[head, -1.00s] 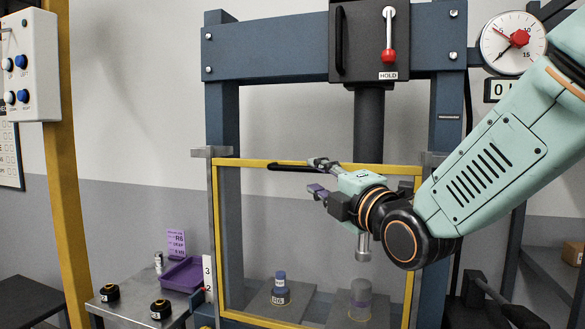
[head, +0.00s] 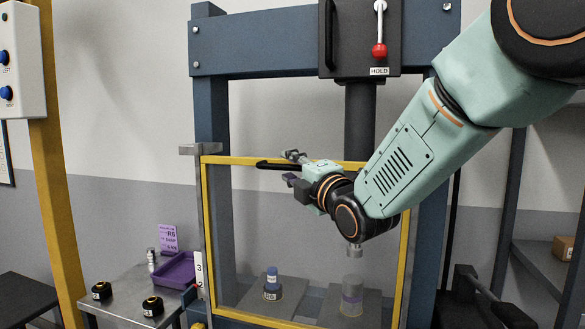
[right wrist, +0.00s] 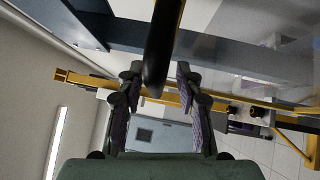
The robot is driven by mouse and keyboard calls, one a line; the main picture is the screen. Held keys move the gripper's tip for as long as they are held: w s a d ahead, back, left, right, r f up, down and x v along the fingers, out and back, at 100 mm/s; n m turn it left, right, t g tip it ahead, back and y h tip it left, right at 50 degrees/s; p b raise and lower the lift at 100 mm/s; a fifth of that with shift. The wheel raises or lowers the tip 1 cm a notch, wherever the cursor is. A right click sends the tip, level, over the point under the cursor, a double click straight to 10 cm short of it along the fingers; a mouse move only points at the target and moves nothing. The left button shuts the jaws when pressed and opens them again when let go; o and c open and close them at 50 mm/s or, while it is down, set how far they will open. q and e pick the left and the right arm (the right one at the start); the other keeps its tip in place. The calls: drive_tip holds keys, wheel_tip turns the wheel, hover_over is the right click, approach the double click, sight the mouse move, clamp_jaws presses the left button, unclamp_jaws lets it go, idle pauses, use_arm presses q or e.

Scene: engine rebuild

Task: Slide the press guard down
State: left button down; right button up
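The press guard (head: 206,240) is a clear panel in a yellow frame across the front of the blue press. Its black bar handle (head: 268,165) runs along the top rail. My right gripper (head: 288,168) is at the right part of the handle. In the right wrist view, the black handle (right wrist: 160,45) lies between the two spread purple-padded fingertips of my right gripper (right wrist: 157,80), with a visible gap on each side. My right gripper is open and holds nothing. My left gripper is in neither view.
Behind the guard, a blue part (head: 271,284) and a grey cylinder (head: 352,296) stand on plates below the press ram (head: 361,120). A red-knobbed lever (head: 379,50) is above, marked HOLD. A metal side table (head: 128,293) with a purple tray (head: 176,270) stands left.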

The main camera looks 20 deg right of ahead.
drive_tip(key=shift+s+d, duration=0.1)
drive_tip(key=shift+s+r, duration=0.15)
drive_tip(key=shift+c, duration=0.6)
drive_tip(key=shift+a+r, duration=0.1)
drive_tip(key=shift+a, duration=0.45)
drive_tip(key=c, duration=0.3)
drive_tip(key=shift+c, duration=0.7)
drive_tip(key=shift+d, duration=0.15)
clamp_jaws()
